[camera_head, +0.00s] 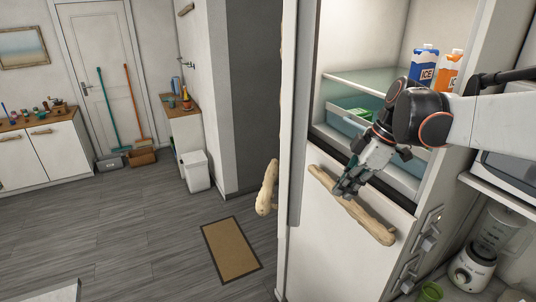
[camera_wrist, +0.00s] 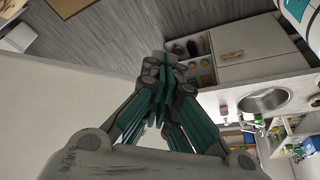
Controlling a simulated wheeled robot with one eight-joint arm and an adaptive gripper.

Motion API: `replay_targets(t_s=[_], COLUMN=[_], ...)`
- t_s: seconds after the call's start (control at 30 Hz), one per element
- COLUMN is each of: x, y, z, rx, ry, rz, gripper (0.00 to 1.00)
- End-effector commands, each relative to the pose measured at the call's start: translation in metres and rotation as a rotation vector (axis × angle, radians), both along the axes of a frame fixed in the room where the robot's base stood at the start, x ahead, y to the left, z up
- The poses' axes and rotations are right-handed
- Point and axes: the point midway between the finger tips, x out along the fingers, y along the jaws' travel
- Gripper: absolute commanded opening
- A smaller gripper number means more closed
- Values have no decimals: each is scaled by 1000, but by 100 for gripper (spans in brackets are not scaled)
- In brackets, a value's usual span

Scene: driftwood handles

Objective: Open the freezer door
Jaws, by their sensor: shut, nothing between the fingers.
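The lower white door (camera_head: 325,235), which I take as the freezer door, looks shut below the open upper compartment. A pale driftwood handle (camera_head: 374,221) runs slantwise across its upper part. My gripper (camera_head: 346,190) is at the handle's upper middle and hides part of it in the head view. Its fingers are closed together and empty. I cannot tell whether they touch the handle. In the wrist view the closed fingers (camera_wrist: 164,68) point away over the room, and the handle does not show.
The upper door (camera_head: 300,110) stands open on the left, with its own driftwood handle (camera_head: 267,188). Cartons (camera_head: 424,66) stand inside the upper compartment. A blender (camera_head: 478,262) is at the right. The floor around the brown mat (camera_head: 231,249) is clear.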

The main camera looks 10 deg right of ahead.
Motion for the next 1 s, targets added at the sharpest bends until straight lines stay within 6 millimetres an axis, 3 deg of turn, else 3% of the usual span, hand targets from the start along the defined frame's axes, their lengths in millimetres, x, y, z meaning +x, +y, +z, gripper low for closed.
replay_targets(t_s=[0.37,0.63,1.0], x=[10,20,22], y=[25,57,63], z=[-66,-64,-65], rx=[-1,-1,-1], ry=[-1,-1,0], rz=[0,1,-1], gripper=[0,0,0])
